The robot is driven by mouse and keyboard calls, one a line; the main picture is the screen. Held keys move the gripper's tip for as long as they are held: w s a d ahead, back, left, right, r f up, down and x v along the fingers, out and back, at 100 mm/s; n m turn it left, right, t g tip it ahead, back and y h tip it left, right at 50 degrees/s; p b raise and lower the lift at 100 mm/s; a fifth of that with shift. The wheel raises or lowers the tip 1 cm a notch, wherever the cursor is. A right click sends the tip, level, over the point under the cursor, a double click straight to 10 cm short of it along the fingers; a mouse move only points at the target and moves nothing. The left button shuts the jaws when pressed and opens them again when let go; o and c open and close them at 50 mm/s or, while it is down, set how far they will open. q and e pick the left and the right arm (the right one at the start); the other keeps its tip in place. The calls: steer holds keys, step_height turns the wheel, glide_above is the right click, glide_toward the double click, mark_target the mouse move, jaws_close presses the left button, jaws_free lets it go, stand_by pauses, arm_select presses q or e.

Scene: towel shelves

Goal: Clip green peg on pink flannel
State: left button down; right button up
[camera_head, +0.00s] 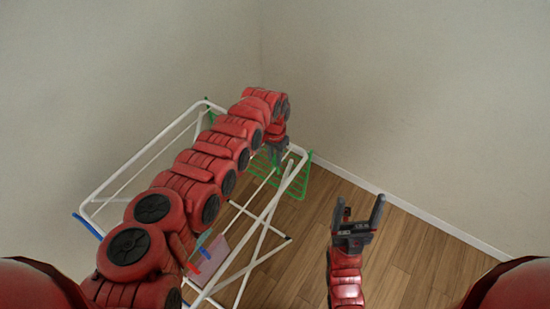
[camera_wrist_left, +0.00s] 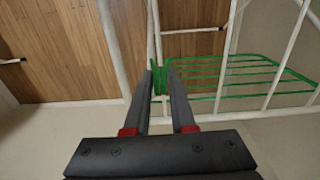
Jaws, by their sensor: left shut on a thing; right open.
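The pink flannel (camera_head: 212,255) hangs on the near part of the white drying rack in the head view, partly covered by my left arm. My left gripper (camera_head: 274,148) is at the rack's far end, well away from the flannel. In the left wrist view its fingers (camera_wrist_left: 162,82) are shut on the green peg (camera_wrist_left: 158,76), which sits at a white rail; I cannot tell whether it is still clipped there. My right gripper (camera_head: 358,212) is open and empty, to the right of the rack above the floor.
The white rack (camera_head: 262,232) stands close to the walls. A green wire wing (camera_head: 290,182) sticks out at its far end. A red peg (camera_head: 192,268) and a blue peg (camera_head: 205,253) are by the flannel. The wooden floor (camera_head: 410,255) on the right is clear.

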arm_select(q)
step_height(320, 180, up, 7)
steer(key=p, duration=0.6)
stand_by(0.6)
stand_by(0.5)
